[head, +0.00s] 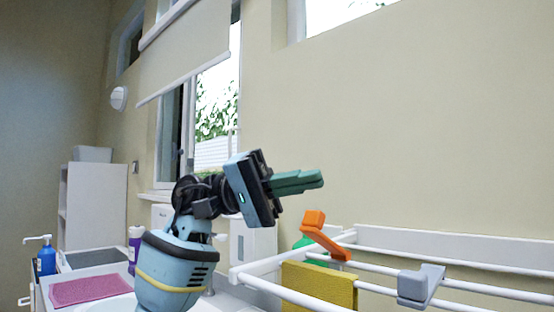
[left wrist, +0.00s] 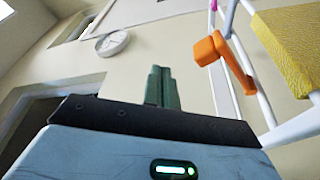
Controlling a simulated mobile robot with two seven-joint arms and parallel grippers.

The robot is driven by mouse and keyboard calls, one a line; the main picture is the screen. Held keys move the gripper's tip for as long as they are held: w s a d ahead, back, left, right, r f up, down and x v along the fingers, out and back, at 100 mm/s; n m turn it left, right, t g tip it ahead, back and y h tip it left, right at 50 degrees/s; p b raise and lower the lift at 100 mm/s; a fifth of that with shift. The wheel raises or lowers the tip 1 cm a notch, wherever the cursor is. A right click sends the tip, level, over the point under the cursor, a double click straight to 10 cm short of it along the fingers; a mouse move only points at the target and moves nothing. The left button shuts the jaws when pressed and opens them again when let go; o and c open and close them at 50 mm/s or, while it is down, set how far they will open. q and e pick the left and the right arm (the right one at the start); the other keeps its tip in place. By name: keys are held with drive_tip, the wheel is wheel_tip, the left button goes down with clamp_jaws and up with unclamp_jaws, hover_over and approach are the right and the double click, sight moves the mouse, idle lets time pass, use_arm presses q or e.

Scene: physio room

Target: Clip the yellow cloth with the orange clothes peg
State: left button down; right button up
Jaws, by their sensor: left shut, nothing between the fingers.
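The orange clothes peg (head: 322,236) sits tilted on a rail of the white drying rack. The yellow cloth (head: 322,284) hangs over the rack just below it in the head view. In the left wrist view the peg (left wrist: 213,48) and the cloth (left wrist: 296,45) appear at the upper right, with a gap between them. My left gripper (head: 318,179) is shut and empty, above the peg and apart from it. Its green fingers also show in the left wrist view (left wrist: 161,86). My right gripper is not in view.
A grey peg-like piece (head: 420,285) sits on the white rack (head: 480,290) right of the cloth. A green object (head: 304,243) is partly hidden behind the orange peg.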

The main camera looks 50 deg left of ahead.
use_arm(q)
drive_tip(key=s+d+r, duration=0.2)
drive_tip(key=s+d, duration=0.6)
drive_tip(key=s, duration=0.5)
drive_tip(key=shift+s+d, duration=0.25)
drive_tip(key=shift+s, duration=0.05)
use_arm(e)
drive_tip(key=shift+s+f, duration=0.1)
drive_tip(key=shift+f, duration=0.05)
use_arm(q)
drive_tip(key=shift+w+d, duration=0.1)
